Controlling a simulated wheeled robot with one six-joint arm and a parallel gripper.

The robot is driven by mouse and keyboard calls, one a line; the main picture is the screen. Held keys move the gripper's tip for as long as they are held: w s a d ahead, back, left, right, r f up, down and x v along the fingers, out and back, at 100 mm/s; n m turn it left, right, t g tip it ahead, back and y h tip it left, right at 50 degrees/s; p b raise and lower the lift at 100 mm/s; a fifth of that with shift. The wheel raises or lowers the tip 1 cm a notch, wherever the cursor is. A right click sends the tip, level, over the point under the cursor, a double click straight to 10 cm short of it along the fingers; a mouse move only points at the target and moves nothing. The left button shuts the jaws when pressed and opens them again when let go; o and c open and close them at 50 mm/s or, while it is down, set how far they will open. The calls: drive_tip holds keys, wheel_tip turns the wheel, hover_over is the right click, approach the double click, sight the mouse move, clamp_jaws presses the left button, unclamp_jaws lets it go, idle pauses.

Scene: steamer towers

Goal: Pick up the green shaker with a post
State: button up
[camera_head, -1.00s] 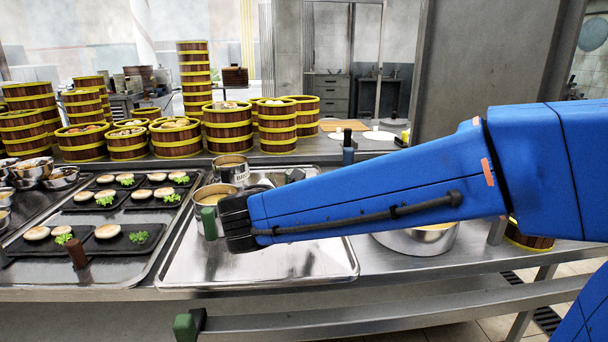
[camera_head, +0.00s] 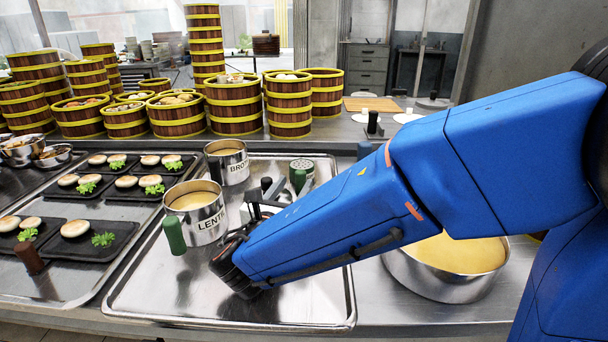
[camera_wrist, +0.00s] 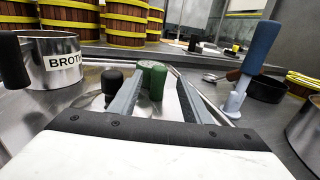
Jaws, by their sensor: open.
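My gripper (camera_head: 258,208) is open and empty, low over the metal tray, on the near left side of the shaker. It also shows in the wrist view (camera_wrist: 160,92). A dark-knobbed post (camera_wrist: 113,82) stands just left of the left finger. The shaker's lower part is hidden.
A pot labelled LENTIL (camera_head: 196,214) and a pot labelled BROTH (camera_head: 227,162) stand left of the gripper on the tray (camera_head: 170,300). A blue-handled tool (camera_wrist: 255,60) stands to the right in the wrist view. A large soup pan (camera_head: 445,282) is at right.

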sight(299, 177)
drive_tip(key=shift+x, duration=3.05)
clamp_jaws()
wheel_tip(299, 177, up, 18)
drive_tip(key=c, duration=0.8)
unclamp_jaws()
clamp_jaws()
